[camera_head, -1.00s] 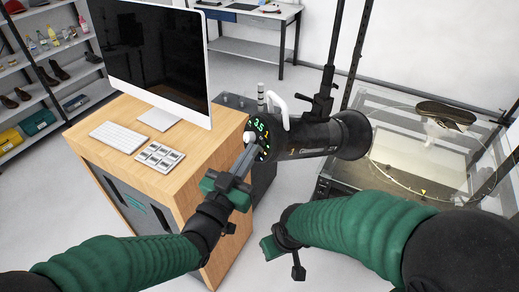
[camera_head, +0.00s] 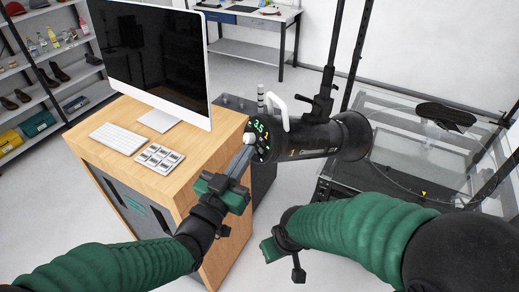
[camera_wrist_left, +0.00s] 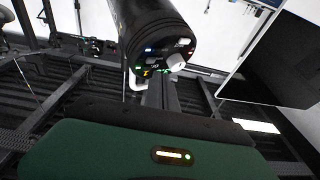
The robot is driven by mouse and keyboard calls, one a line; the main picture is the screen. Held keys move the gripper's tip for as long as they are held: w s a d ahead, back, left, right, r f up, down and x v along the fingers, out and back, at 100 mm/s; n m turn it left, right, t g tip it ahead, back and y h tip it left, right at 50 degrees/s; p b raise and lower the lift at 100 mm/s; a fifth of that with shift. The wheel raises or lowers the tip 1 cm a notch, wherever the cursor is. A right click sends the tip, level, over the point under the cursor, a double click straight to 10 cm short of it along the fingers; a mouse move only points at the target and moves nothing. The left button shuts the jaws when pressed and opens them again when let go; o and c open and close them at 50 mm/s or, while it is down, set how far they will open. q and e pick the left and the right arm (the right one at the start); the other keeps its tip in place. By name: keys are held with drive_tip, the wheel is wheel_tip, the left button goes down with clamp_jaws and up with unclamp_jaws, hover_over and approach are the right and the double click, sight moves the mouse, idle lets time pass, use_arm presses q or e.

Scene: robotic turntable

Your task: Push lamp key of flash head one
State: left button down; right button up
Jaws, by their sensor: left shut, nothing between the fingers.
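Flash head one (camera_head: 318,140) is a black cylinder hung on a stand, marked with a yellow 1. Its round rear panel (camera_head: 259,141) with lit green digits and small keys faces my left arm. The panel also shows in the left wrist view (camera_wrist_left: 160,52), with a white knob (camera_wrist_left: 176,63) and coloured key lights. My left gripper (camera_head: 246,155) is shut and empty, its tips at the panel's lower left side; whether they touch a key I cannot tell. My right gripper (camera_head: 270,247) hangs low in the middle, and its fingers are not clear.
A wooden-topped cabinet (camera_head: 190,126) with a monitor (camera_head: 150,60), keyboard (camera_head: 118,138) and key pad (camera_head: 160,158) stands at left. A glass turntable (camera_head: 410,150) with a dark shoe (camera_head: 446,115) stands at right. Open floor lies between.

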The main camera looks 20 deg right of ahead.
use_arm(q)
drive_tip(key=a+r+p, duration=0.1)
drive_tip(key=a+r, duration=0.1)
drive_tip(key=a, duration=0.3)
drive_tip(key=shift+s+a, duration=0.25)
drive_tip(key=shift+a, duration=0.1)
drive_tip(key=shift+d+r, duration=0.1)
